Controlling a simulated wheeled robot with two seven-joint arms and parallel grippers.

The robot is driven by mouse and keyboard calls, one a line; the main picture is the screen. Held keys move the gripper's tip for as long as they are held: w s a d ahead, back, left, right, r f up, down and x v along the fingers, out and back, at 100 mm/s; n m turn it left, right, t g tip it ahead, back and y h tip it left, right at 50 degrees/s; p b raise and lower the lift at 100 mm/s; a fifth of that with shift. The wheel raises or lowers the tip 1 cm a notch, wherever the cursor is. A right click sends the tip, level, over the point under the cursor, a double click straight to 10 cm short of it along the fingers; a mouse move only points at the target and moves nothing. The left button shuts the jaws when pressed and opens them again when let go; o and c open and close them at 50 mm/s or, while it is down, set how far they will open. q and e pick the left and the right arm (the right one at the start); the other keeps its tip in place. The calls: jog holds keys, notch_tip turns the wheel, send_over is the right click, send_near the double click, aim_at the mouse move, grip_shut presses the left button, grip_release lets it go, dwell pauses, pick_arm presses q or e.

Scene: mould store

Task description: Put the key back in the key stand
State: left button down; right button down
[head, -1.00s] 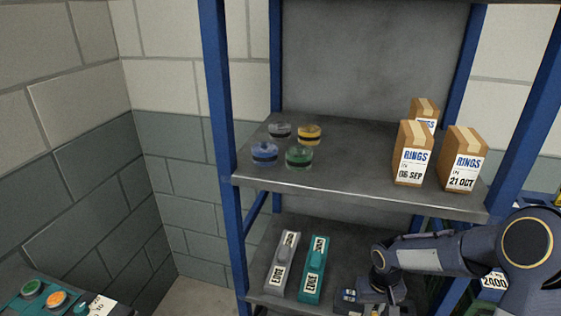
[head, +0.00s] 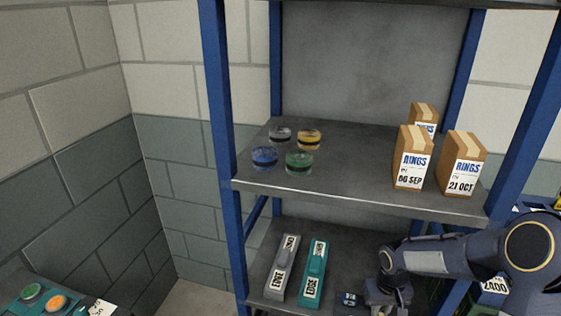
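I cannot make out a key or a key stand for certain. A small dark block with pale blue marks (head: 349,299) sits on the lower shelf at the bottom edge, and I cannot tell what it is. My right gripper (head: 387,298) points down over the lower shelf, just right of that block. Its fingertips are cut off or unclear, so I cannot tell if it is open or holds anything. My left gripper is not in view.
A grey EDGE tool (head: 283,268) and a teal one (head: 314,274) lie left of my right gripper. The upper shelf (head: 340,165) above holds several round tubs and RINGS cartons (head: 413,158). A blue rack post (head: 222,150) stands left. Buttons (head: 55,302) show lower left.

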jog(key=shift+w+d+r, duration=0.1)
jog(key=shift+w+d, duration=0.05)
jog(key=shift+d, duration=0.3)
jog(key=shift+w+d+r, duration=0.1)
jog(key=shift+w+d, duration=0.05)
jog(key=shift+d, duration=0.25)
jog(key=shift+w+d+p, duration=0.15)
jog(key=shift+d, duration=0.4)
jog(key=shift+w+d+p, duration=0.15)
jog(key=shift+d, duration=0.35)
jog(key=shift+w+d, duration=0.15)
jog(key=shift+d, duration=0.45)
jog(key=shift+w+d, duration=0.15)
jog(key=shift+d, duration=0.4)
jog(key=shift+w+d+f, duration=0.1)
jog(key=shift+w+d, duration=0.05)
jog(key=shift+d, duration=0.05)
jog(key=shift+w+d+p, duration=0.1)
jog(key=shift+d+p, duration=0.25)
jog(key=shift+d, duration=0.5)
jog(key=shift+w+f+b, duration=0.2)
jog(key=shift+f+b, duration=0.15)
dwell(0.7)
jog(key=shift+w+f, duration=0.25)
jog(key=shift+f, duration=0.2)
